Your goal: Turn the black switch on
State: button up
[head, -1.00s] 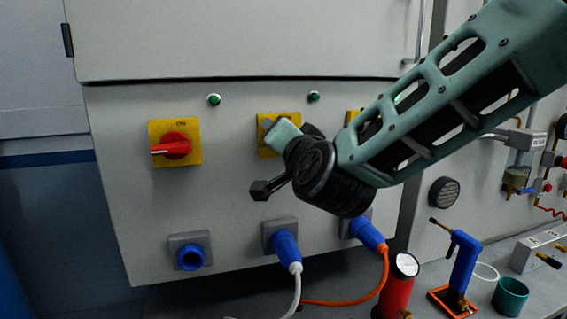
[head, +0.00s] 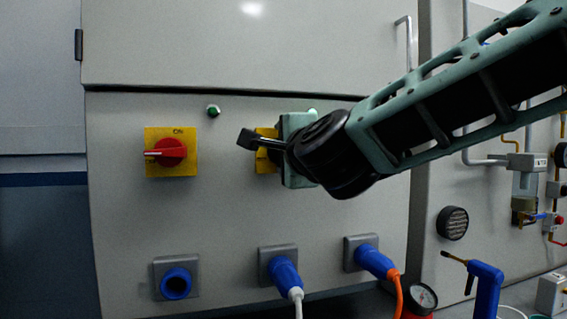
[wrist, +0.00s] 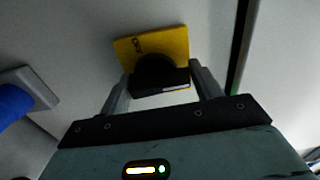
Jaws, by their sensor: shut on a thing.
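The black switch (wrist: 158,68) sits on a yellow plate (wrist: 178,42) with lettering near one corner. In the wrist view it is between the two fingers of my gripper (wrist: 162,82), which is shut on it. In the head view my gripper (head: 290,150) is at the cabinet front and covers the switch. Only the left part of that yellow plate (head: 263,158) shows there. I cannot tell which marking the switch points to.
To the left, a red switch (head: 171,152) sits on its own yellow plate, its pointer toward the left. A green lamp (head: 213,111) is above. Below are an empty blue socket (head: 176,283) and plugs with white (head: 285,273) and orange (head: 376,262) cables. My arm crosses the right side.

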jog(key=shift+m, duration=0.3)
jog(key=o, duration=1)
